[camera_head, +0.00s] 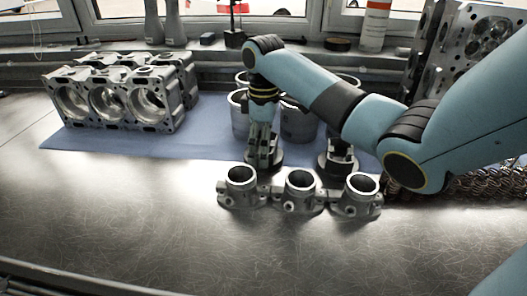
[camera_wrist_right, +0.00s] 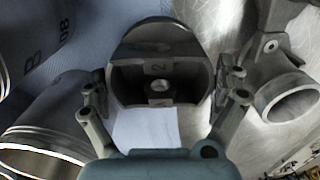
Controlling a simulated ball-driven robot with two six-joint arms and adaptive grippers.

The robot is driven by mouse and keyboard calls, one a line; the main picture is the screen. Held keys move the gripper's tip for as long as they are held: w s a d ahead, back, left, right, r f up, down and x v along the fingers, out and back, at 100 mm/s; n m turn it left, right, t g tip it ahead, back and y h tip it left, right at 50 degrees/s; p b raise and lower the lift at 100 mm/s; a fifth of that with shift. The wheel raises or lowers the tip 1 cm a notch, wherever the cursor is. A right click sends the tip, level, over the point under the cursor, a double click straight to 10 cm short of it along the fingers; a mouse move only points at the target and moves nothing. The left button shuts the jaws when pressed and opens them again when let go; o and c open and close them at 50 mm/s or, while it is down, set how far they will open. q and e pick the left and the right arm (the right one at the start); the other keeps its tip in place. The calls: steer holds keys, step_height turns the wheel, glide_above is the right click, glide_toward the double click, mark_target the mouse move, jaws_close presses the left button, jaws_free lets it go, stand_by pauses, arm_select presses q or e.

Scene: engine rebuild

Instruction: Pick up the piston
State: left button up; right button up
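A dark grey piston (camera_head: 264,160) stands on the blue mat in the head view, just behind the row of throttle bodies. My right gripper (camera_head: 262,135) points down over it. In the right wrist view the hollow, open side of the piston (camera_wrist_right: 158,78), with a "2" marked inside, lies between the two fingers of the right gripper (camera_wrist_right: 163,90). The fingers are spread on both sides of it, and a small gap seems to show at each side. A second piston (camera_head: 337,162) stands to the right in the head view. My left gripper is not in view.
Metal cylinder liners (camera_head: 298,121) stand close behind the piston. Three joined throttle bodies (camera_head: 299,188) stand right in front. An engine block (camera_head: 120,98) is at the left on the blue mat (camera_head: 180,146). The front of the metal bench (camera_head: 150,225) is clear.

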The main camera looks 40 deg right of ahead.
steer(key=c, duration=1.1)
steer(key=shift+r, duration=0.1)
